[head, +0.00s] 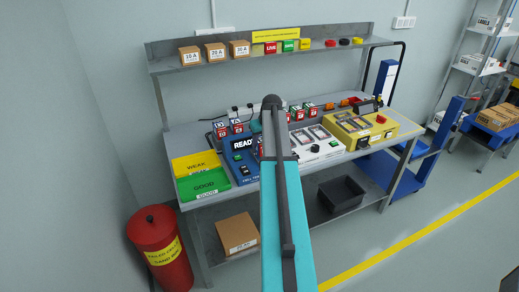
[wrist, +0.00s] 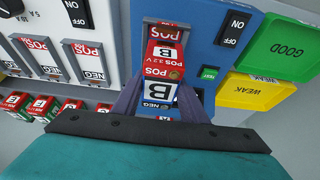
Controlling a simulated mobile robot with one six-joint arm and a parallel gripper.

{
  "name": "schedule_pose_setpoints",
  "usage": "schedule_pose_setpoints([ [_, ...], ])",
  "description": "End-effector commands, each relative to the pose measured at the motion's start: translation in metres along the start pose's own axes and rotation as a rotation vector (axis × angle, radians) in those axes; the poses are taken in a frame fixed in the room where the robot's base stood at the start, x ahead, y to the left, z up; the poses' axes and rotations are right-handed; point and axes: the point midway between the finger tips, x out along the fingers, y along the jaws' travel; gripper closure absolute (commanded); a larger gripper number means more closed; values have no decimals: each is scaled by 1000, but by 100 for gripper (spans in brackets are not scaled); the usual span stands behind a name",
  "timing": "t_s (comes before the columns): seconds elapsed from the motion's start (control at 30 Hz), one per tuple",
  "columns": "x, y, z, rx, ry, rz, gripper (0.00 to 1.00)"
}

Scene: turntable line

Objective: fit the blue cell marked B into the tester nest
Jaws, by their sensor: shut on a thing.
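In the wrist view my gripper (wrist: 158,104) is shut on the blue cell marked B (wrist: 158,88), with a finger on each side. The cell shows a red POS 3.2 V end, a white B label and a blue NEG end. It is at the tester nest (wrist: 165,27), whose red POS label shows just beyond the cell. I cannot tell whether the cell is seated or held above the nest. In the head view the tester (head: 243,160) reads READY; my arm hides the gripper and the cell.
The green GOOD tray (head: 216,190) and yellow WEAK tray (head: 187,162) lie left of the tester. A white unit with slots (head: 322,151) and a yellow unit (head: 387,129) stand right. A shelf (head: 215,63) hangs above.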

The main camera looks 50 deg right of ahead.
Motion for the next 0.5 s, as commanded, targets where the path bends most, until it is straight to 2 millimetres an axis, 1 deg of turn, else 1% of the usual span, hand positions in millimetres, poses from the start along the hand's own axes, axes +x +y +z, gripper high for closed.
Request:
schedule_pose_setpoints([
  [0.17,0,0,0,0,2,0,100],
  [0.27,3,0,1,0,1,0,100],
  [0.5,19,0,8,1,1,0,100],
])
